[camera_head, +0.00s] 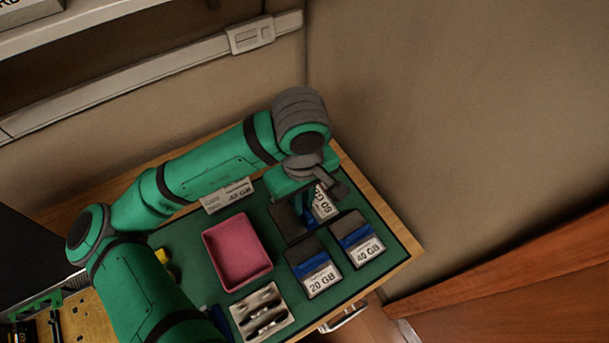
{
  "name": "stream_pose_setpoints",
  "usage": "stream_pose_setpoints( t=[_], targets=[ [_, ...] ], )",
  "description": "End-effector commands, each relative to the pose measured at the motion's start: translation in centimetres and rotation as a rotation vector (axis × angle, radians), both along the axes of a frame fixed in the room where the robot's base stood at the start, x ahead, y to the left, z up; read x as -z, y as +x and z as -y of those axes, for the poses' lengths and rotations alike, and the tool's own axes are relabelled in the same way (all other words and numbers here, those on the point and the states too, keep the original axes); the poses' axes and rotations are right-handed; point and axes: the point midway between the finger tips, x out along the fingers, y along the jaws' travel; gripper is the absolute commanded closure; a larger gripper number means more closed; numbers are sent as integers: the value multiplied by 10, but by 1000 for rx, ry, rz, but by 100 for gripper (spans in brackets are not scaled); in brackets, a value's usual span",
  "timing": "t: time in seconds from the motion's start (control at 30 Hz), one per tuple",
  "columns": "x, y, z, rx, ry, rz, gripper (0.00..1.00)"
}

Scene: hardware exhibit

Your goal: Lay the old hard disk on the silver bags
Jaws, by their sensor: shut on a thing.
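My gripper (309,196) is at the back right of the green mat, pointing down and shut on a dark flat block (285,221) that I take for the old hard disk. The gripper hides part of it. A white label (326,203) ending in GB shows at its right; I cannot tell whether it belongs to the same block or to one beneath. Nearer me lie two similar dark blocks with blue bands, marked 20 GB (313,269) and 40 GB (358,239). I cannot make out the silver bags for certain.
A pink tray (266,270) stands empty left of the blocks. A pale holder with dark slots (261,312) is at the front. A white GB card (228,195) stands at the back. The green mat (190,245) is partly bare at left. Walls stand close behind.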

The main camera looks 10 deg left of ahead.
Motion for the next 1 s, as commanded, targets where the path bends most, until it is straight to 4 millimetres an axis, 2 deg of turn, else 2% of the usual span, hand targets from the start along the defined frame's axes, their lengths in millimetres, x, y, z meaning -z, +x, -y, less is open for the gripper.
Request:
stream_pose_setpoints(
  t=[0.3, 0.5, 0.7, 0.87, 1.0],
  targets=[
    [28, 61, -13, 6, -1, -1, 100],
    [56, 89, -24, 2, 2, -2, 100],
    [77, 106, -31, 0, 2, -1, 100],
    [84, 111, -32, -1, 1, 1, 100],
    [99, 118, -35, 0, 1, -1, 100]
  ],
)
